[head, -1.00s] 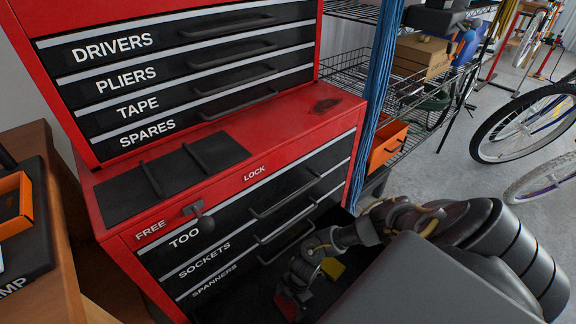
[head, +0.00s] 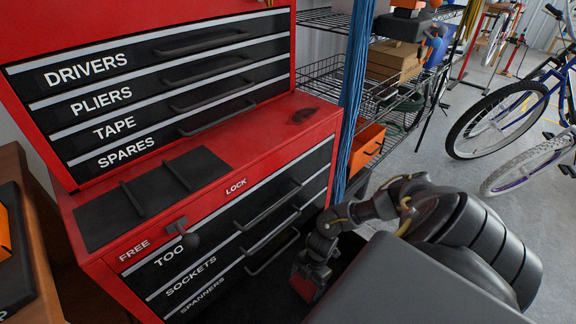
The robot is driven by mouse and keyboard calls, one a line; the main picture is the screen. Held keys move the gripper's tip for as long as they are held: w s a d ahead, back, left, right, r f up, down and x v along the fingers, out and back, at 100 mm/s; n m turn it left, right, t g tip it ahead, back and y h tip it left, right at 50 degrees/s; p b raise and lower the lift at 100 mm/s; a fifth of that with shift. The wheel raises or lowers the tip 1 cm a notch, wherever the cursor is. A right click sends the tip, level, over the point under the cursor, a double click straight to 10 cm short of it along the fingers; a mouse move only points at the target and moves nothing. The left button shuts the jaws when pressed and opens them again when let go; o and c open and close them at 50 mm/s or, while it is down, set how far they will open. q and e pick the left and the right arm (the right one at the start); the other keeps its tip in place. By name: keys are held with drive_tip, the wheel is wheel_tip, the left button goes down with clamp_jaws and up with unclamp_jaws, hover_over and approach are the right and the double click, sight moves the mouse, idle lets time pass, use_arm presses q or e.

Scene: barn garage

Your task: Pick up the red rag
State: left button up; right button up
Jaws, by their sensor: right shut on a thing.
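My right gripper (head: 307,279) is in front of the red tool chest's lower drawers, low in the head view. It is shut on the red rag (head: 303,287), which shows only as a small dark red patch at the jaws. The rest of the rag is hidden by the gripper or lost in shadow. My left gripper is not in view.
The red tool chest (head: 275,140) with labelled drawers fills the left and middle. A wooden bench (head: 32,262) is at far left. A wire shelf (head: 328,72) with boxes and an orange bin (head: 367,147) stands behind. Bicycles (head: 512,105) stand right, with grey floor around them.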

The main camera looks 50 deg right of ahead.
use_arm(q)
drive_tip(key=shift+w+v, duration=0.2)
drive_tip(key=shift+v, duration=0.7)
use_arm(e)
drive_tip(key=shift+s+d, duration=0.2)
drive_tip(key=shift+d, duration=0.95)
drive_tip(key=shift+s+d, duration=0.15)
drive_tip(key=shift+d, duration=1)
drive_tip(key=shift+s+d, duration=0.2)
drive_tip(key=shift+d, duration=0.95)
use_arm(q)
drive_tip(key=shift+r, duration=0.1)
